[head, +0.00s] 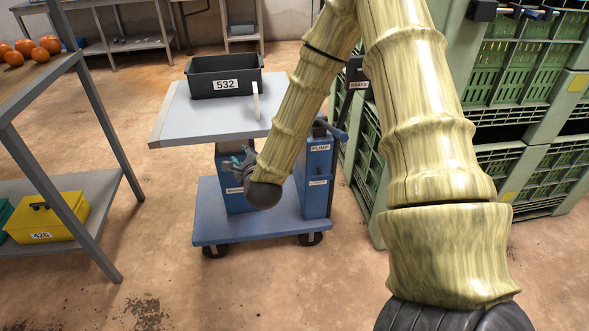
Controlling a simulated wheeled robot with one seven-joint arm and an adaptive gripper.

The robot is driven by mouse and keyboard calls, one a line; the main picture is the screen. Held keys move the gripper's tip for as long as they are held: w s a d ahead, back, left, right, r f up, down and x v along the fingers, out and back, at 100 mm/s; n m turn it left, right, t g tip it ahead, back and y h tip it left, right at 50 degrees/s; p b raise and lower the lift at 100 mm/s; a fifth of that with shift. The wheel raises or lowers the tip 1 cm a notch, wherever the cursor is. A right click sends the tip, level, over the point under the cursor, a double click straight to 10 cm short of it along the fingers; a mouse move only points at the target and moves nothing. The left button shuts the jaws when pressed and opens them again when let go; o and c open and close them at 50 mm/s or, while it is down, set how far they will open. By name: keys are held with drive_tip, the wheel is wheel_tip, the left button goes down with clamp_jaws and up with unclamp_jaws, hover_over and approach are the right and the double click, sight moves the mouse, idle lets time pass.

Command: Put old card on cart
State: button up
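The cart (180,125) has a pale grey top, a blue body and a blue lower deck (225,232) on black wheels. A dark grey bin (205,90) labelled 532 stands on its top. A narrow white strip (256,101) stands upright at the bin's front right; I cannot tell whether it is the old card. My gripper (238,163) is in front of the cart, just below the tabletop's front edge in the picture. It is small and partly hidden by my wrist, so its opening and any held thing are unclear.
Green crates (500,165) are stacked at the right, close to the cart. A grey shelf rack (80,195) at the left holds oranges (30,48) and a yellow bin (45,220) labelled 426. Grey tables (125,45) stand at the back. The floor between rack and cart is clear.

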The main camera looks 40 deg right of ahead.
drive_tip(key=s+a+f+n+g+y, duration=0.25)
drive_tip(key=s+a+f+n, duration=0.25)
drive_tip(key=s+f+n, duration=0.45)
drive_tip(key=s+a+f+n+g+y, duration=0.2)
drive_tip(key=s+a+f+n+g, duration=0.3)
drive_tip(key=f, duration=0.7)
drive_tip(key=s+a+f+n+g, duration=0.1)
drive_tip(key=s+f+n+g, duration=0.1)
drive_tip(key=s+n, duration=0.3)
drive_tip(key=s+a+f+n+g, duration=0.2)
drive_tip(key=s+f+n, duration=0.3)
drive_tip(key=s, duration=0.7)
drive_tip(key=s+a+f+n+g, duration=0.2)
drive_tip(key=s+f+n, duration=0.2)
drive_tip(key=s, duration=0.5)
drive_tip(key=shift+f+n, duration=0.2)
drive_tip(key=shift+n, duration=0.95)
drive_tip(key=shift+s+y, duration=0.1)
drive_tip(key=shift+y, duration=0.15)
